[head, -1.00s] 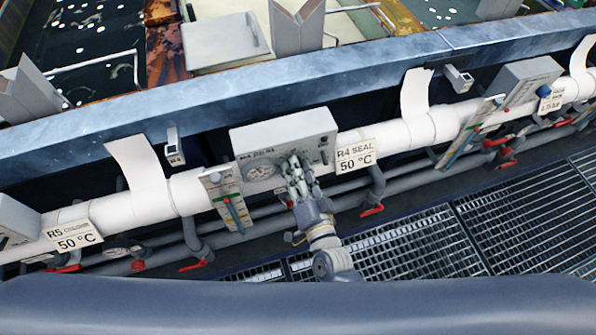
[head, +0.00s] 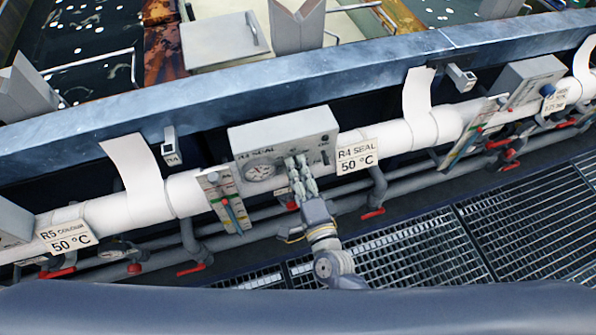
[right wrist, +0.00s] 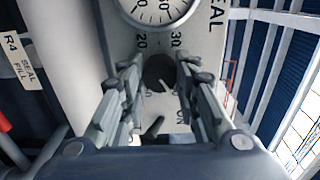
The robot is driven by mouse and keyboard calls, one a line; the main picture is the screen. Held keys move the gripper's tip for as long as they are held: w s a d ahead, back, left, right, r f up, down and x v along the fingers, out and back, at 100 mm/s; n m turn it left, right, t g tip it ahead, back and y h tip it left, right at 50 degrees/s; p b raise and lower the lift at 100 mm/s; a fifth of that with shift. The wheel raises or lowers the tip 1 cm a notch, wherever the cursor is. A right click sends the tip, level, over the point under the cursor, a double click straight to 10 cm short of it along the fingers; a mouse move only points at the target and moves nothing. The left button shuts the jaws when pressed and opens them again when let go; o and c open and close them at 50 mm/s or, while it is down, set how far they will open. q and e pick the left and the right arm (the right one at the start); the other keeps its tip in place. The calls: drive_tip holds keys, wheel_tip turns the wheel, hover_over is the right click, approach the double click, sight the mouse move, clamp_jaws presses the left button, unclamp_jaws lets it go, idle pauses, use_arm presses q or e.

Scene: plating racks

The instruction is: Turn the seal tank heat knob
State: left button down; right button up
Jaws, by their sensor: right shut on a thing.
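The R4 SEAL control box (head: 318,126) is a grey box on the white pipe, with a round dial gauge (head: 260,170) on its face. My right gripper (head: 298,162) is at the box's front, just right of the gauge. In the right wrist view, the dark round heat knob (right wrist: 160,72) with a pale pointer line sits between the fingers of my right gripper (right wrist: 157,80), below the gauge (right wrist: 158,8). The fingers are shut on the knob. Numbers 20 and 30 show around it, and ON below. The fingers hide the knob in the head view. My left gripper is not in view.
The R4 SEAL 50 °C label (head: 357,158) hangs right of the box. Red-handled valves (head: 372,213) line the lower pipes. A metal grating (head: 420,255) lies in front.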

idle(0.5)
drive_tip(key=o, duration=1.1)
drive_tip(key=v, duration=1.2)
drive_tip(key=s+d+f+n+g+h, duration=0.1)
drive_tip(key=s+d+f+n+g, duration=0.15)
drive_tip(key=f, duration=0.65)
drive_tip(key=s+d+f+n+g, duration=0.1)
drive_tip(key=d+f+n+g, duration=0.2)
drive_tip(key=f, duration=0.7)
drive_tip(key=s+d+f+n+g+h, duration=0.15)
drive_tip(key=f+n, duration=0.25)
drive_tip(key=f, duration=0.5)
drive_tip(key=s+d+f+n+g+h, duration=0.1)
drive_tip(key=s+d+f+n+g, duration=0.1)
drive_tip(key=s, duration=0.5)
drive_tip(key=s+d+f+n+g+h, duration=0.1)
drive_tip(key=s+d+f+n+g, duration=0.1)
drive_tip(key=s+d+f+g, duration=0.2)
drive_tip(key=s+d+f+n+g+h, duration=0.1)
drive_tip(key=s+d+f+n+g, duration=0.2)
drive_tip(key=s+d+f, duration=0.3)
drive_tip(key=shift+s+d+f, duration=0.2)
drive_tip(key=shift+s+f, duration=1.1)
drive_tip(key=shift+s, duration=0.1)
drive_tip(key=shift+s+d+f, duration=0.2)
drive_tip(key=shift+s+f, duration=1.05)
drive_tip(key=shift+s, duration=0.2)
